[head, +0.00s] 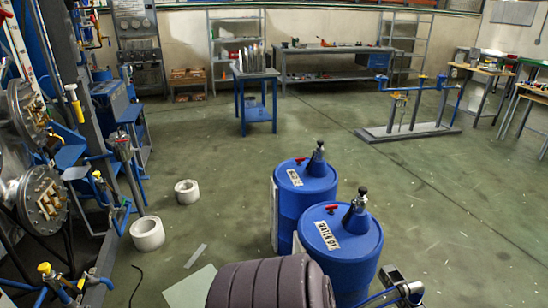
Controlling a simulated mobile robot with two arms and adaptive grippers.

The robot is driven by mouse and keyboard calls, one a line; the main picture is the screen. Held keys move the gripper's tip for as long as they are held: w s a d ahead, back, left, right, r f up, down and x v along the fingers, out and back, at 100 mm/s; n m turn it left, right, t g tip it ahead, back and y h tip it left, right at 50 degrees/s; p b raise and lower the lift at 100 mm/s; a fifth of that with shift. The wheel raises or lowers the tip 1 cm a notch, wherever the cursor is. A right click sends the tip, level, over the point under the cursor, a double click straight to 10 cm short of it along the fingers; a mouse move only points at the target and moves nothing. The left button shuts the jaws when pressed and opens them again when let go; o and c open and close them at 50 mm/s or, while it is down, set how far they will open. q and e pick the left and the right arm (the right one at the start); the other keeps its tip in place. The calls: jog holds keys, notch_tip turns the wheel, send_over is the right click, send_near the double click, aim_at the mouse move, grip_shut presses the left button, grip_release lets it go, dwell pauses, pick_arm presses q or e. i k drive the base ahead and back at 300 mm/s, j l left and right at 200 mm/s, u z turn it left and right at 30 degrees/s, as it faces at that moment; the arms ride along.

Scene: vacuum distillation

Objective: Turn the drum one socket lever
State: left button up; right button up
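Two blue drums stand close together on the floor. The nearer drum (340,260) has a white label that seems to end in 01. The farther drum (305,190) has a similar label, too small to read surely. Neither of my grippers shows, and nothing visible touches either lever.
A dark ribbed form (270,285) covers the bottom centre and hides part of the nearer drum. A metal device (400,290) is at the lower right. White rings (147,234) lie on the left floor near the pipework.

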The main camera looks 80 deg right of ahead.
aim_at(344, 219)
jog(key=z, duration=2.8)
jog(key=i+j+z, duration=0.4)
jog(key=j, duration=0.2)
jog(key=i+j+z, duration=0.2)
jog(key=k+j, duration=0.05)
jog(key=j, duration=0.05)
